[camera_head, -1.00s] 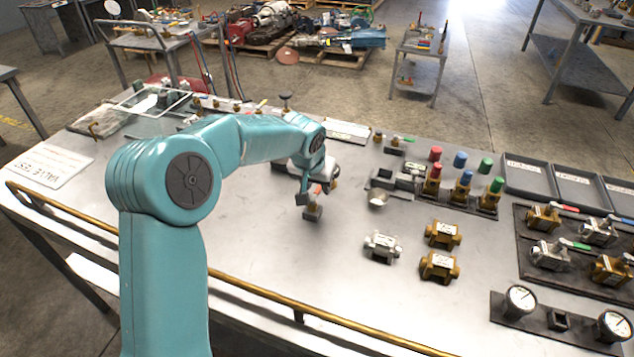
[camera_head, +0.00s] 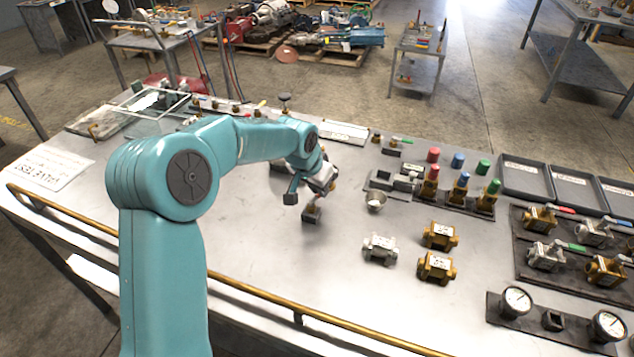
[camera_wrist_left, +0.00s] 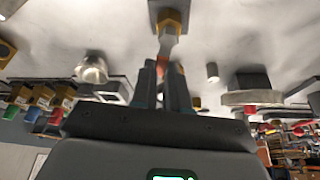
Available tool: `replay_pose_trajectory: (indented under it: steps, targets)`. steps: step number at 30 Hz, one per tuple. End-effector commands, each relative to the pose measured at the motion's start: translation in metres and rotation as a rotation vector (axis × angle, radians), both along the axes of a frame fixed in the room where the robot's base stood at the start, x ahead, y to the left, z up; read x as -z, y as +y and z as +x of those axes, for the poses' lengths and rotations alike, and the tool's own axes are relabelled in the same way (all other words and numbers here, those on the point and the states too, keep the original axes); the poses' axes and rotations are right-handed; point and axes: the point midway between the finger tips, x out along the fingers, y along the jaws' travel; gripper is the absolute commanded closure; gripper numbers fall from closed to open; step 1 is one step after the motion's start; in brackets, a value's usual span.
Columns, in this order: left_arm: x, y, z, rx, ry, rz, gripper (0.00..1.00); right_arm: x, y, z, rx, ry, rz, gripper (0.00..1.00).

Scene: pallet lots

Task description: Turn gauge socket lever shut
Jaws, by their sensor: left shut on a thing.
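The gauge socket (camera_head: 311,214) is a small brass fitting on a dark square base, standing alone near the middle of the bench. In the left wrist view the brass fitting (camera_wrist_left: 172,20) is at the top. Its lever (camera_wrist_left: 163,66), grey metal with a red-orange grip, points from it down between my fingers. My left gripper (camera_wrist_left: 163,78) is shut on the lever's end. In the head view my left gripper (camera_head: 308,196) is just above and behind the fitting, and hides most of the lever. My right gripper is not in view.
To the right stand loose valves (camera_head: 437,267), a small metal cup (camera_head: 375,201) and a rack with red, blue and green caps (camera_head: 458,200). Gauges (camera_head: 516,300) sit on a dark base at the front right. A brass rail (camera_head: 262,292) runs along the front edge. The bench around the socket is clear.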

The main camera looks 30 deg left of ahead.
Motion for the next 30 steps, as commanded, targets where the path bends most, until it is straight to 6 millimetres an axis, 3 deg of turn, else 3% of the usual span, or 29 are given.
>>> replay_pose_trajectory:
  steps: [8,30]
  targets:
    - [-0.002,-0.007,0.0,0.256,-0.005,-0.001,1.0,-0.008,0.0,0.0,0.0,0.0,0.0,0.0]
    - [-0.002,-0.025,-0.012,0.953,-0.008,0.001,1.0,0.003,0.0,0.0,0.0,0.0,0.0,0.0]
